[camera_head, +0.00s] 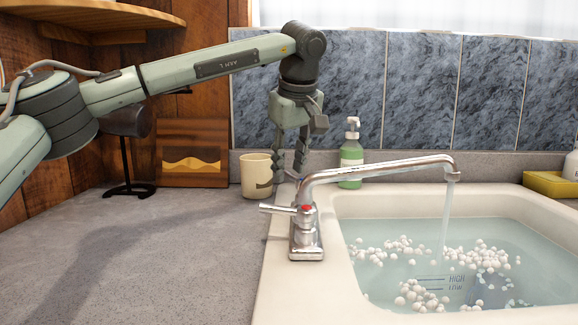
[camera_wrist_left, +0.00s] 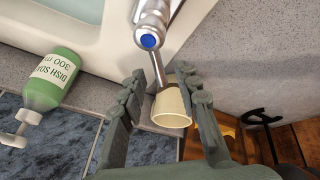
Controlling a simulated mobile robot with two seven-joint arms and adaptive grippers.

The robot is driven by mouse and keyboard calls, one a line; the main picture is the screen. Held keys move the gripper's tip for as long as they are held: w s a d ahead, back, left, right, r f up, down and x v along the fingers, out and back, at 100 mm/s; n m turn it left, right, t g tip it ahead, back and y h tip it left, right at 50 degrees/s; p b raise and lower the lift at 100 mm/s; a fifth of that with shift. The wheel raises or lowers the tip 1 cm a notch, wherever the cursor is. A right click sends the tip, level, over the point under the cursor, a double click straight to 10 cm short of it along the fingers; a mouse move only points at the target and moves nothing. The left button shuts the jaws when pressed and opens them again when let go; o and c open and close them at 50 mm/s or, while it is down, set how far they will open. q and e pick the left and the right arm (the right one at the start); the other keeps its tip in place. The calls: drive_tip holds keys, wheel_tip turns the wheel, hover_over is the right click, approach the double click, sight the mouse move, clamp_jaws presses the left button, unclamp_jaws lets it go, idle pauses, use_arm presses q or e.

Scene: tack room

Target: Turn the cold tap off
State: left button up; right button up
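The chrome tap (camera_head: 305,235) stands on the sink's left rim, and water (camera_head: 445,225) runs from its spout. The near lever has a red mark. The cold tap (camera_wrist_left: 149,38), marked blue, shows in the left wrist view; its thin lever (camera_wrist_left: 159,70) points toward my gripper. In the head view the cold side is mostly hidden behind the tap body and spout. My left gripper (camera_head: 289,172) points down behind the tap. In the wrist view (camera_wrist_left: 160,74) its fingers are open, one on each side of the lever's end; contact cannot be told. My right gripper is out of view.
A cream mug (camera_head: 255,176) stands close beside my left gripper. A green soap bottle (camera_head: 351,160) stands behind the sink (camera_head: 300,290), which holds water and white foam balls. A black stand and a wooden picture are at the back left. The left counter (camera_head: 150,260) is clear.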

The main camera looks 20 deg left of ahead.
use_arm(q)
drive_tip(key=shift+w+a+f, duration=0.1)
drive_tip(key=shift+f, duration=0.25)
clamp_jaws()
